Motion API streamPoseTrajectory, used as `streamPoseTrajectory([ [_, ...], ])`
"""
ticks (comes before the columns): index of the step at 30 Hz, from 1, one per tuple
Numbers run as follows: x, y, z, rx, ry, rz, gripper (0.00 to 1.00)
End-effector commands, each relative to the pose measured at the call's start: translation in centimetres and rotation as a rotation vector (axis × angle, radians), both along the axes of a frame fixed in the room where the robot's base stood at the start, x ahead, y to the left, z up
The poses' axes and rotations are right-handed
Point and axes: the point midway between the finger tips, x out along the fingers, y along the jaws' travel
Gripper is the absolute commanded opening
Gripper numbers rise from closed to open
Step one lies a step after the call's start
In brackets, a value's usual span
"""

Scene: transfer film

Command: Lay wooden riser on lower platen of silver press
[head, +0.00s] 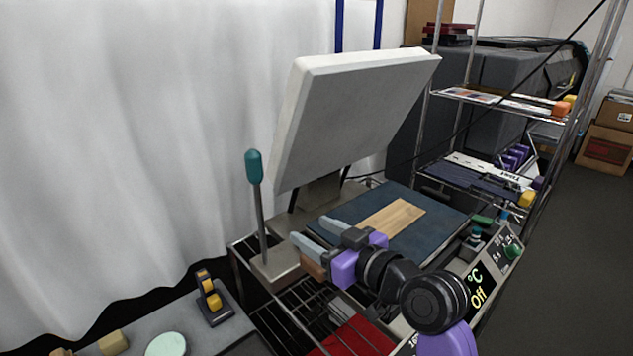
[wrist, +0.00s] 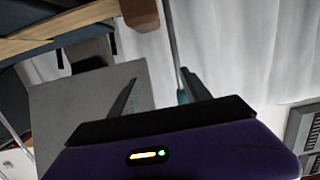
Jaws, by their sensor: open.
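The silver press has its pale upper platen (head: 350,115) raised and tilted open. Its lower platen (head: 440,213) is dark blue and flat. The wooden riser (head: 393,215), a thin light-brown board, lies flat on the lower platen; part of it also shows at the top left of the wrist view (wrist: 55,30). My gripper (head: 311,229) is open and empty, over the platen's near-left edge. Its fingers point left, away from the riser, and a gap shows between them and the board. In the wrist view the two fingers (wrist: 160,83) are spread apart.
A lever with a teal knob (head: 254,166) rises left of my gripper. A brown part (head: 312,267) sits below the fingers. A control panel (head: 480,287) reads "Off" at the right. A wire rack (head: 500,100) stands behind; a side table with a tape dispenser (head: 212,300) is at lower left.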

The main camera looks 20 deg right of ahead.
Motion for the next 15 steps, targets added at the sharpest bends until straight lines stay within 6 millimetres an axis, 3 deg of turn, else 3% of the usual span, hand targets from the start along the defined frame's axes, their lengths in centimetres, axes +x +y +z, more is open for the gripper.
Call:
streamPoseTrajectory([
  [1, 0.0, 0.0, 1.5, -0.002, -0.007, 0.001, 0.56],
  [6, 0.0, 0.0, 5.3, -0.002, -0.007, 0.001, 0.56],
  [15, 0.0, 0.0, 10.6, -0.001, -0.004, 0.0, 0.56],
])
